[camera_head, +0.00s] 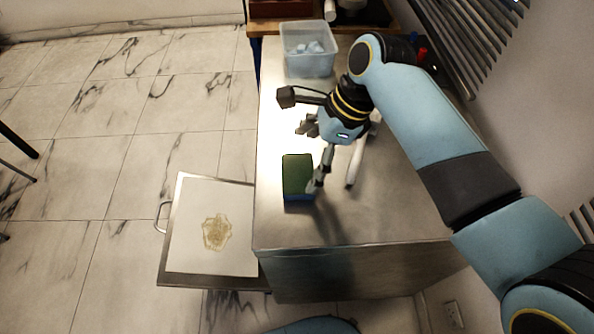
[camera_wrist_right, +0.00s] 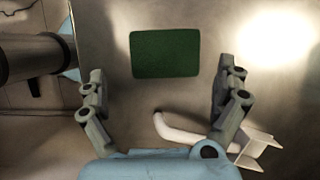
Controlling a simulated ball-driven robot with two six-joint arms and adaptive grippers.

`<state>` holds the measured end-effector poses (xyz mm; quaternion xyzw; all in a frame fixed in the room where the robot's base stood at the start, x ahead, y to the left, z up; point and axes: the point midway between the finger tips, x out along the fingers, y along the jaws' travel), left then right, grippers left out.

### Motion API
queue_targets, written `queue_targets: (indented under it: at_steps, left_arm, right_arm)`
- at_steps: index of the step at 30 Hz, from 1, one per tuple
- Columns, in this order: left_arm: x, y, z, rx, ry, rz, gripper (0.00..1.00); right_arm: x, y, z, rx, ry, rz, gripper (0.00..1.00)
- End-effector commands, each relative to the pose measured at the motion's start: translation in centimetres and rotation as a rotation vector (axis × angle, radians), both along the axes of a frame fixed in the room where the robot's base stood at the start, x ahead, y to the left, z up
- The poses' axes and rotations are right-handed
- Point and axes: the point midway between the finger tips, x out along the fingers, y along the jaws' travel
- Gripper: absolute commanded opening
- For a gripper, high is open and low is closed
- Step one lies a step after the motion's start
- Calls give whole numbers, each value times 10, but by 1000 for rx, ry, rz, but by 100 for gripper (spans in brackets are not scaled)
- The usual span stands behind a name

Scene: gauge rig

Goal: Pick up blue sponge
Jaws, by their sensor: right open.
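The blue sponge (camera_head: 298,196) lies on the metal worktop near its left edge. Its top is a green pad and its blue side shows below. In the right wrist view only the green top (camera_wrist_right: 166,53) shows. My right gripper (camera_head: 309,157) is above the worktop beside the sponge, with its fingers spread and nothing between them. In the right wrist view the open fingers (camera_wrist_right: 164,95) stand on either side, with the sponge ahead of them. I cannot tell whether a finger touches it. My left gripper is not in view.
A white handled tool (camera_head: 354,163) lies on the metal worktop (camera_head: 350,228) right of the sponge, partly behind my arm. A clear bin (camera_head: 308,66) stands at the back. The front worktop is clear.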

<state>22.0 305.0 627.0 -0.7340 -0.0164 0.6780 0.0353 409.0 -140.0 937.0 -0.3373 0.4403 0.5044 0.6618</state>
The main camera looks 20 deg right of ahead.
Motion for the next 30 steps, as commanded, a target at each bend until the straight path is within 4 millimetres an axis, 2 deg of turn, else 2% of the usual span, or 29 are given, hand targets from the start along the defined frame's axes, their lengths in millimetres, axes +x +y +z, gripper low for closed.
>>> queue_targets:
  at_steps: [2, 4, 10, 13, 17, 23, 28, 30]
  left_arm:
    - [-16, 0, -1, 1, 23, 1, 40]
    - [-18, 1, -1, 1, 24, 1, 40]
    - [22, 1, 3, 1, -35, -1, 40]
    - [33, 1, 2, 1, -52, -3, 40]
    - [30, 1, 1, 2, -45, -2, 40]
    - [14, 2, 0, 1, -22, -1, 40]
    - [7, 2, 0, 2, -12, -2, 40]
    - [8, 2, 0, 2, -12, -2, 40]
  right_arm:
    - [1, 3, -8, -1, 0, 0, 100]
    - [2, 4, -12, -1, 0, 1, 100]
    - [5, 12, -37, -1, 2, 2, 100]
    - [7, 17, -52, -1, 1, 1, 100]
    - [8, 20, -60, -2, -1, 1, 100]
    - [8, 20, -60, -3, -2, 2, 100]
    - [8, 20, -60, -2, -1, 1, 80]
    - [8, 20, -60, -2, -1, 1, 79]
